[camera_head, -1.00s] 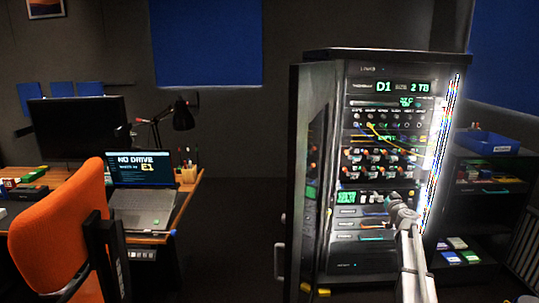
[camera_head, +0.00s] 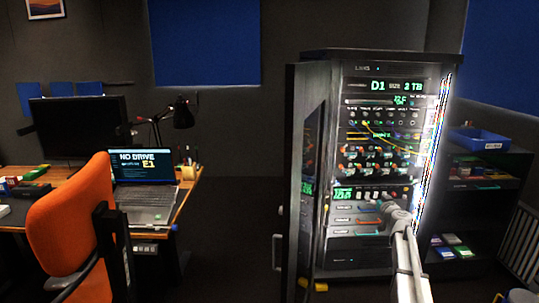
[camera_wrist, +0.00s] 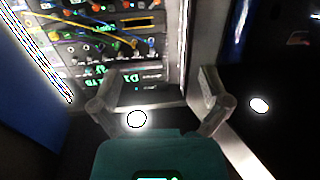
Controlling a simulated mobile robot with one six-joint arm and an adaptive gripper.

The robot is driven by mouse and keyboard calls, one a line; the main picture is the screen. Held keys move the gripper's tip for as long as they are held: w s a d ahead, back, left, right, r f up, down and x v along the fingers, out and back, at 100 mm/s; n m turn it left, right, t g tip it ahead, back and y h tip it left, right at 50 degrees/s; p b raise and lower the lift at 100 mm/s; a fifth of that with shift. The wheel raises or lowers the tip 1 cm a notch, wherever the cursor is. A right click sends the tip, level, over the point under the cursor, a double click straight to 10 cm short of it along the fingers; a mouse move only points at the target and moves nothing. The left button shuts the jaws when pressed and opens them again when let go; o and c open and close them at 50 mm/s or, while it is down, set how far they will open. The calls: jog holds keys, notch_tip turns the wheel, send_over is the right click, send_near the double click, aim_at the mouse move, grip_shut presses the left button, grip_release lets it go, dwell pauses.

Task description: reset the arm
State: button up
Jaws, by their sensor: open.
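My gripper (camera_wrist: 160,103) shows in the wrist view with its two grey fingers spread apart and nothing visible between their tips. A teal block-like shape (camera_wrist: 150,152) fills the bottom middle of that view; I cannot tell whether it is part of my gripper. In the head view my arm rises from the bottom right, its end in front of the lower part of the rack (camera_head: 365,258). The gripper's fingers are hard to make out there. The rack has a D1 display (camera_head: 380,86), knobs and a yellow cable.
The rack's door (camera_head: 299,165) stands open on its left. A shelf with a blue bin (camera_head: 478,139) stands to the right. An orange chair (camera_head: 75,230) and a desk with a laptop (camera_head: 145,190) reading "NO DRIVE" are at left. Floor between is clear.

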jog(key=s+a+f+n+g+y, duration=0.2)
jog(key=s+a+f+g, duration=0.3)
jog(key=s+a, duration=0.5)
jog(key=s+a+f+n+g+y, duration=0.1)
jog(key=s+a+f+g+y, duration=0.4)
jog(key=a, duration=0.8)
jog(key=s+a+f+m+g+h, duration=0.1)
jog(key=s+a+f+g+h, duration=0.15)
jog(key=s, duration=0.55)
jog(key=s+a+f+g+h, duration=0.1)
jog(key=s+f+g+h, duration=0.1)
jog(key=s+f, duration=0.35)
jog(key=s+d+m+g+h, duration=0.1)
jog(key=s+m+g+h, duration=0.25)
jog(key=s, duration=1.05)
notch_tip(320, 180, up, 14)
jog(key=p, duration=1.3)
jog(key=shift+w+d+f+h+p, duration=0.2)
jog(key=shift+h+p, duration=0.1)
jog(key=shift+p, duration=0.1)
jog(key=shift+n, duration=0.25)
